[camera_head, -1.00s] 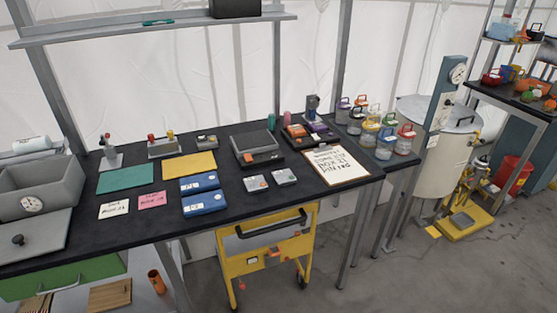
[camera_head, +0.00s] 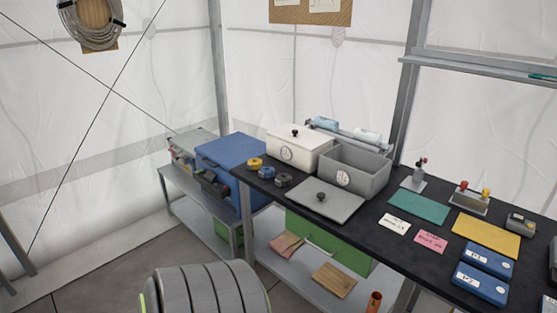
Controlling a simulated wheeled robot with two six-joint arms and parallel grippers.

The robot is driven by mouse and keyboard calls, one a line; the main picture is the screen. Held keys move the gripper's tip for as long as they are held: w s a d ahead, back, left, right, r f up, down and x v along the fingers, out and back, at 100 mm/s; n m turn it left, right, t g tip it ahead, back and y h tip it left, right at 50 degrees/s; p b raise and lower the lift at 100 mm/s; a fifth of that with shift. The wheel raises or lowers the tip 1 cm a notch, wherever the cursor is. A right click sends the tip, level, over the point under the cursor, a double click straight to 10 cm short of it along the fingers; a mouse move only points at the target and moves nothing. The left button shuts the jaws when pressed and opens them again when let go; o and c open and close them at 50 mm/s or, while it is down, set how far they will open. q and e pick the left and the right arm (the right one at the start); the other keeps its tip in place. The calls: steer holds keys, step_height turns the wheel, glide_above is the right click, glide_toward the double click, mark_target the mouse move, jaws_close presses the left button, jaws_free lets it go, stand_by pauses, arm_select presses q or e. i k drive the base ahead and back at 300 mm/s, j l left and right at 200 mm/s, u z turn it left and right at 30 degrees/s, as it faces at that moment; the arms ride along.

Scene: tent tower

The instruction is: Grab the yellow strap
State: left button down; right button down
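A small yellow roll (camera_head: 254,163), which looks like the yellow strap, lies at the left end of the black workbench (camera_head: 375,238). It is the leftmost of three small rolls there. A darker roll (camera_head: 266,172) is right beside it, and a dark grey roll (camera_head: 283,180) is a little further right. Neither of my grippers is in view, and nothing is seen touching the rolls.
A white lidded box (camera_head: 300,148), an open grey box (camera_head: 353,172) and its flat grey lid (camera_head: 326,200) are right of the rolls. A blue case (camera_head: 231,150) stands on a lower bench to the left.

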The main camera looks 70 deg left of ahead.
mark_target(255, 164)
steer(key=u, duration=2.35)
